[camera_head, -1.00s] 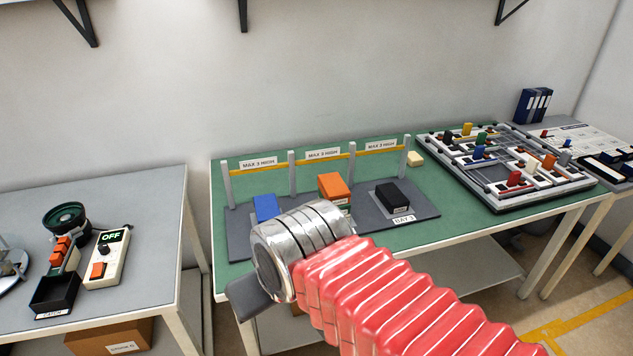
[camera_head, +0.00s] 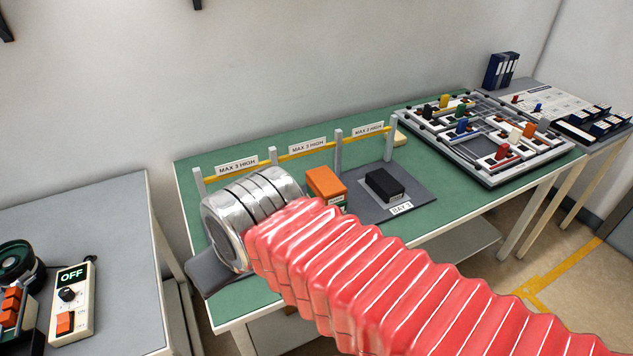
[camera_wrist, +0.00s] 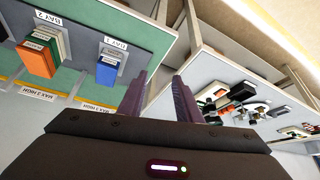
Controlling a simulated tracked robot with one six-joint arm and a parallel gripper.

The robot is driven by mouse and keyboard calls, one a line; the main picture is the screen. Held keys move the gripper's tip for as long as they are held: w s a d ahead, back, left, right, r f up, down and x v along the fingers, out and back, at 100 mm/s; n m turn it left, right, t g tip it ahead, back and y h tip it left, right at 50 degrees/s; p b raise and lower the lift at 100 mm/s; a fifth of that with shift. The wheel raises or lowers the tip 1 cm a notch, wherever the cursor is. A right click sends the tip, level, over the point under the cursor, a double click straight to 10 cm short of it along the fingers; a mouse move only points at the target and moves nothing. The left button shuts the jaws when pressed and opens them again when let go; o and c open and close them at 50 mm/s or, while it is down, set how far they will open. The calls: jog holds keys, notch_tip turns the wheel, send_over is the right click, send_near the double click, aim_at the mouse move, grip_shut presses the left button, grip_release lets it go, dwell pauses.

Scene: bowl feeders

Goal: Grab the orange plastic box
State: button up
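The orange plastic box (camera_head: 325,184) sits on the middle of the green bench in the head view, on top of a green item that is partly covered. In the wrist view the orange box (camera_wrist: 36,59) is at the far left, on the stack labelled BAY 2. My gripper (camera_wrist: 160,79) is open and empty in the wrist view, its two dark fingers apart, with the orange box well to their left. In the head view my silver wrist and red sleeve hide most of the gripper.
A blue box (camera_wrist: 107,72) stands at BAY 1, between the orange box and my fingers in the wrist view. A black box (camera_head: 384,184) is right of the orange one. Grey posts (camera_head: 338,150) with a yellow rail stand behind. A side table (camera_head: 120,240) is at left.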

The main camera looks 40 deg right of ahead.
jog(key=shift+o, duration=0.2)
jog(key=shift+o, duration=0.8)
jog(key=shift+w+d, duration=0.1)
jog(key=shift+d, duration=0.05)
jog(key=o, duration=0.9)
jog(key=w+d+f+m+t+h, duration=0.1)
jog(key=w+d+m+h, duration=0.1)
jog(key=w+d, duration=0.5)
jog(key=d+h, duration=0.1)
jog(key=d, duration=0.5)
jog(key=shift+d+f+t+h, duration=0.15)
jog(key=shift+d+t+h, duration=0.1)
jog(key=shift+t+h, duration=0.15)
jog(key=shift+o, duration=0.5)
jog(key=w+d+f+m+t+h, duration=0.1)
jog(key=w+d+h, duration=0.1)
jog(key=d, duration=0.9)
jog(key=shift+w+f, duration=0.3)
jog(key=shift+w, duration=0.05)
jog(key=s+d+f+t+y, duration=0.1)
jog(key=s+d+f+t, duration=0.3)
jog(key=d+f, duration=0.4)
jog(key=d, duration=0.2)
jog(key=shift+s+d+f+m+t+y, duration=0.15)
jog(key=shift+s+d+m+t+y, duration=0.15)
jog(key=shift+s+d, duration=0.1)
